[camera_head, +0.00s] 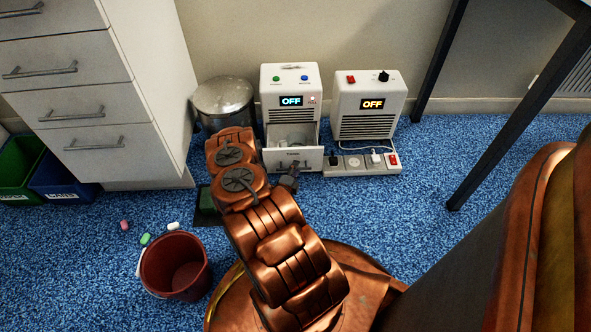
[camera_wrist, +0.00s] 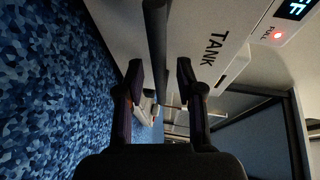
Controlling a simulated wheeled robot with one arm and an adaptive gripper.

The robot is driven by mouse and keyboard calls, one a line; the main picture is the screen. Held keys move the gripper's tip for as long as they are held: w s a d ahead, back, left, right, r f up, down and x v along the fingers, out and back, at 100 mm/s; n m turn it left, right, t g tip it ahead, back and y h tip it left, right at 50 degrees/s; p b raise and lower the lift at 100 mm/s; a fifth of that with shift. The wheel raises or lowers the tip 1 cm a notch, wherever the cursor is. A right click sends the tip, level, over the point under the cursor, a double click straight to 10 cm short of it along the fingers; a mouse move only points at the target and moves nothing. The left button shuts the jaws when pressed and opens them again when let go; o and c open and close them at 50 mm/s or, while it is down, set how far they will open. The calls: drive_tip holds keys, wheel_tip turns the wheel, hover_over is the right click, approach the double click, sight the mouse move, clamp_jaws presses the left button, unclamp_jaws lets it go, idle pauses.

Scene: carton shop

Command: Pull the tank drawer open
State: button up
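The white dehumidifier (camera_head: 290,78) stands against the wall with an OFF display. Its tank drawer (camera_head: 292,158) stands out from the body, and the open inside shows behind its front. The front, lettered TANK, fills the upper middle of the wrist view (camera_wrist: 200,25). A dark bar handle (camera_wrist: 156,45) runs between the fingers of my gripper (camera_wrist: 160,80). The fingers are apart, with a visible gap on each side of the bar. In the head view my gripper (camera_head: 289,178) is at the drawer front, partly hidden by my arm. A red FULL light (camera_wrist: 278,36) is lit.
A white heater (camera_head: 368,105) and a power strip (camera_head: 362,164) stand right of the dehumidifier. A metal bin (camera_head: 224,100) is to its left. A red bucket (camera_head: 175,265) and small coloured pieces lie front left. Blue carpet (camera_head: 400,215) is clear at right.

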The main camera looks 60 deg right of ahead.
drive_tip(key=v, duration=0.7)
drive_tip(key=shift+s, duration=0.1)
idle(0.6)
